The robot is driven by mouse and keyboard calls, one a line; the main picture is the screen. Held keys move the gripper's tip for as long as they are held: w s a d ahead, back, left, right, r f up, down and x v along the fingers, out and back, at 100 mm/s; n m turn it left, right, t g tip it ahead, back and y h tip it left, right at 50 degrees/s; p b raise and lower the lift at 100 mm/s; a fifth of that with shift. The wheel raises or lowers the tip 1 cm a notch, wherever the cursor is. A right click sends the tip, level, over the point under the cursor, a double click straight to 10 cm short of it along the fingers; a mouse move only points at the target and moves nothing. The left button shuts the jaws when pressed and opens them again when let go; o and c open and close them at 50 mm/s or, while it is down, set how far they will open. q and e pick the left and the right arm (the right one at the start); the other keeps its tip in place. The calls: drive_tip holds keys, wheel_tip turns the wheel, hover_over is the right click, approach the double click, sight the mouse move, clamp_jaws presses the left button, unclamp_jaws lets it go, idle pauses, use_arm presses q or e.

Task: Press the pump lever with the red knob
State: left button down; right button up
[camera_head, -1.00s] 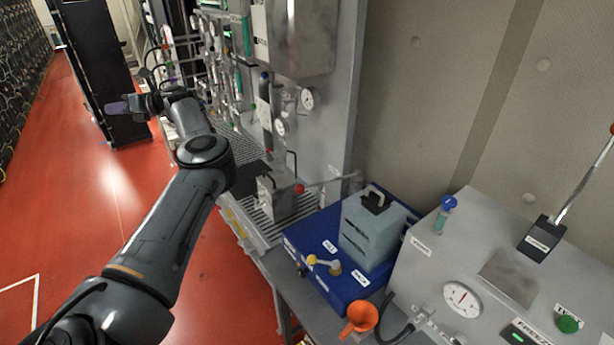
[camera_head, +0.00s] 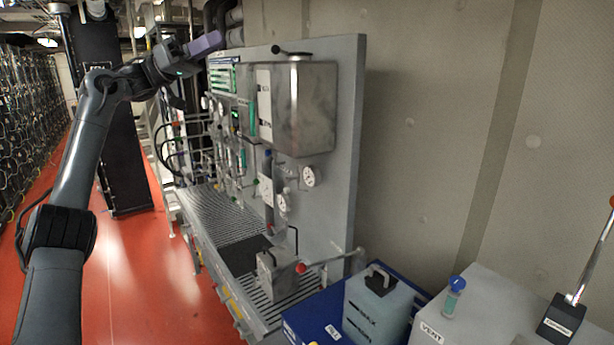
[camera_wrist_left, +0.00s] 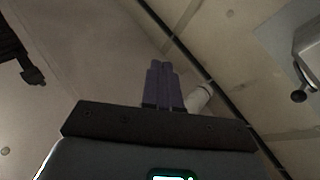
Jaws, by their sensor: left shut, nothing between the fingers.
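A lever with a red knob (camera_head: 301,268) stands beside a small metal block (camera_head: 274,277) on the bench grating. Its rod runs right from the knob toward the panel's edge. A second, long metal lever (camera_head: 592,257) rises from a black labelled base (camera_head: 561,320) at the far right, with an orange-red tip at the picture's edge. My left gripper (camera_head: 206,43) is raised high at the upper left, far from both levers. Its purple fingers are shut and empty, and they also show together in the left wrist view (camera_wrist_left: 164,84). My right gripper is not in view.
A metal tank (camera_head: 305,108) with a black handle is mounted on the grey panel (camera_head: 345,150) with gauges. A grey container (camera_head: 372,312) stands on a blue box. A blue-capped vial (camera_head: 452,298) stands on the grey unit at lower right. The red floor at left is open.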

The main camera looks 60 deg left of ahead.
use_arm(q)
drive_tip(key=w+d+f+n+g+y, duration=0.1)
drive_tip(key=w+f+n+g+y, duration=0.2)
drive_tip(key=w+f, duration=0.5)
drive_tip(key=w+d+f+n+g+y, duration=0.15)
drive_tip(key=w+f+g+y, duration=0.3)
drive_tip(key=f, duration=0.45)
drive_tip(key=w+f+g+y, duration=0.1)
drive_tip(key=w+f+g, duration=0.1)
drive_tip(key=f, duration=0.6)
drive_tip(key=w+d+f+g+y, duration=0.1)
drive_tip(key=f+g, duration=0.3)
drive_tip(key=f, duration=0.5)
drive_tip(key=w+d+f+g+y, duration=0.1)
drive_tip(key=w+f+g, duration=0.2)
drive_tip(key=f, duration=0.5)
drive_tip(key=shift+d+f+g+y, duration=0.15)
drive_tip(key=shift+f+g+y, duration=0.2)
drive_tip(key=shift+f, duration=0.1)
drive_tip(key=shift+s+d+p+x, duration=0.1)
drive_tip(key=shift+s+p+x, duration=0.25)
drive_tip(key=shift+x, duration=1.9)
drive_tip(key=shift+s+d+p+x, duration=0.15)
drive_tip(key=shift+p+x, duration=0.4)
drive_tip(key=shift+x, duration=1.7)
drive_tip(key=shift+s+d+p+x, duration=0.1)
drive_tip(key=shift+s+p+x, duration=0.25)
drive_tip(key=shift+x, duration=1.85)
drive_tip(key=shift+w+f, duration=0.1)
drive_tip(key=shift+f, duration=0.1)
